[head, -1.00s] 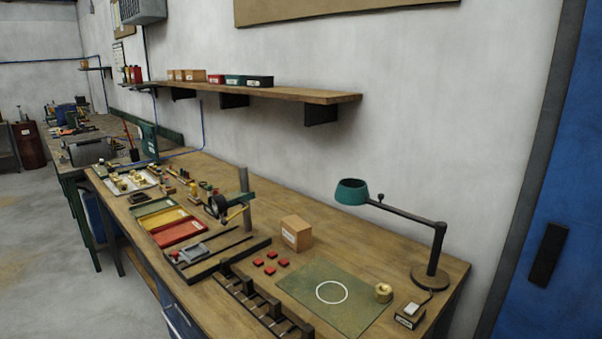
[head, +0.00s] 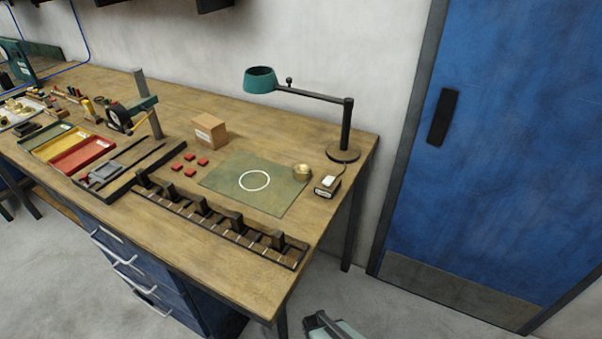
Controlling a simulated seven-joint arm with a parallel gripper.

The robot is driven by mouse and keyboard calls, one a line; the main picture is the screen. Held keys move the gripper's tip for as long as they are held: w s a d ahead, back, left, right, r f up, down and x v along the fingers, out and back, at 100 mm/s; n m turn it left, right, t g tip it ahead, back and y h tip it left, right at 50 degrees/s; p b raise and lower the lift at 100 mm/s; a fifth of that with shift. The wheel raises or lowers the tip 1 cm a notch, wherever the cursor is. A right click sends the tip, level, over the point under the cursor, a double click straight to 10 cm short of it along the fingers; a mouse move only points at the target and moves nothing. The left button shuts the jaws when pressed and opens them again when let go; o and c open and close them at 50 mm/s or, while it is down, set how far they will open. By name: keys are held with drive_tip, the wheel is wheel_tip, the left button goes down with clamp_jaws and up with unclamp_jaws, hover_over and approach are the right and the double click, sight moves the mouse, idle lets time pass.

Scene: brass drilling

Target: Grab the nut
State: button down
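A small brass nut (head: 302,171) sits on the right end of the wooden workbench in the head view. It is round and squat, with a hole that is hard to make out at this size. It stands at the back right corner of a green mat (head: 236,168) marked with a white circle. Nothing covers the nut. My gripper cannot be made out in this view. Only a pale and dark part, possibly of my own body, shows at the bottom edge.
A teal desk lamp (head: 345,128) stands behind the nut, its arm reaching left. The bench's front right corner is clear.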

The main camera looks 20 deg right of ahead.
drive_tip(key=c, duration=1.8)
unclamp_jaws()
drive_tip(key=o, duration=1.4)
